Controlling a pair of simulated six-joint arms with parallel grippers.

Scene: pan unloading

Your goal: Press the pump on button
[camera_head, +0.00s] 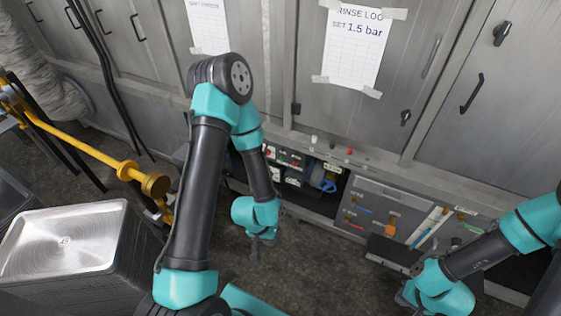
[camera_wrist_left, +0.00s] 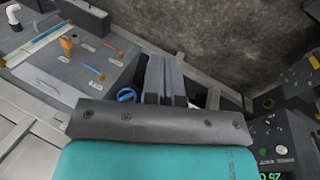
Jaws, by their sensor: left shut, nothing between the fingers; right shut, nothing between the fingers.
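In the head view a dark control panel (camera_head: 286,160) with white labels and small coloured parts sits low in the opening under the cabinets, partly behind my left arm. In the left wrist view a dark panel (camera_wrist_left: 274,128) with small round buttons and a green-lit display (camera_wrist_left: 270,177) is at the right edge. I cannot read which button is pump on. My left gripper (camera_head: 254,254) hangs pointing down over the floor, shut and empty, apart from the panel. Its fingers (camera_wrist_left: 166,80) show in the left wrist view. My right wrist is at the lower right; its fingers are not visible.
A blue round valve handle (camera_head: 327,186) sits right of the panel, and it also shows in the left wrist view (camera_wrist_left: 127,95). A grey board (camera_head: 378,204) with coloured handles stands further right. A metal-topped block (camera_head: 68,236) and yellow pipe (camera_head: 85,146) are at left. Open floor lies in front.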

